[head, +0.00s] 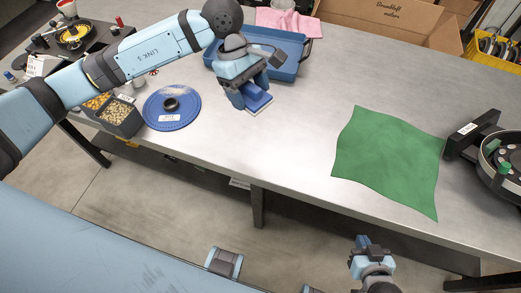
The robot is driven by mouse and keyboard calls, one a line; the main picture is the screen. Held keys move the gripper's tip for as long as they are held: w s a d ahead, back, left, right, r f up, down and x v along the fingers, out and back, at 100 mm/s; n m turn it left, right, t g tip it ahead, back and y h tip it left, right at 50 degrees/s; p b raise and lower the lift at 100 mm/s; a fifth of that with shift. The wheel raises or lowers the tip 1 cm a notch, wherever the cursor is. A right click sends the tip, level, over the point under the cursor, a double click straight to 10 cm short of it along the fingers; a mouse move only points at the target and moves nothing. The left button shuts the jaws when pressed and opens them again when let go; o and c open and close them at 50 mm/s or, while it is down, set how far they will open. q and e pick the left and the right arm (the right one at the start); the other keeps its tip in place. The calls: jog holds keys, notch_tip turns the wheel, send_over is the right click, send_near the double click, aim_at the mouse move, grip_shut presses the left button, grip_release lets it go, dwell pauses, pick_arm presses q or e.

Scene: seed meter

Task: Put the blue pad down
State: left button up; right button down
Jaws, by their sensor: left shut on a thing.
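The blue pad (258,105) is a small blue block with a pale lower edge, just in front of the blue tray. My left gripper (250,96) points down and is shut on the pad, hiding part of it. The pad is at or close above the metal table top; I cannot tell whether it touches. My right gripper (361,246) is low at the bottom, in front of the table edge and away from the pad. Its fingers are too small to read.
The blue tray (290,74) stands behind my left gripper. A blue disc (183,115) and a bin of seeds (120,117) lie to the left. A green cloth (388,158) and a dark round device (505,160) are at right. Bare table (300,130) lies between.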

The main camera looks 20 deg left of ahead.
aim_at(264, 148)
pick_arm(q)
jog(key=n, duration=0.1)
jog(key=d+n+t+b, duration=0.1)
jog(key=n, duration=0.1)
jog(key=shift+d+r+n, duration=0.15)
jog(key=shift+d+n, duration=0.1)
jog(key=shift+n, duration=0.05)
jog(key=shift+w+d+r+n+t+h, duration=0.2)
jog(key=shift+d+n+t+h, duration=0.15)
jog(key=shift+n, duration=0.55)
jog(key=shift+r, duration=0.1)
jog(key=shift+f, duration=0.2)
notch_tip(264, 148, down, 19)
jog(key=shift+f+p, duration=0.2)
jog(key=shift+p, duration=0.95)
jog(key=shift+f+b, duration=0.45)
jog(key=shift+b, duration=0.1)
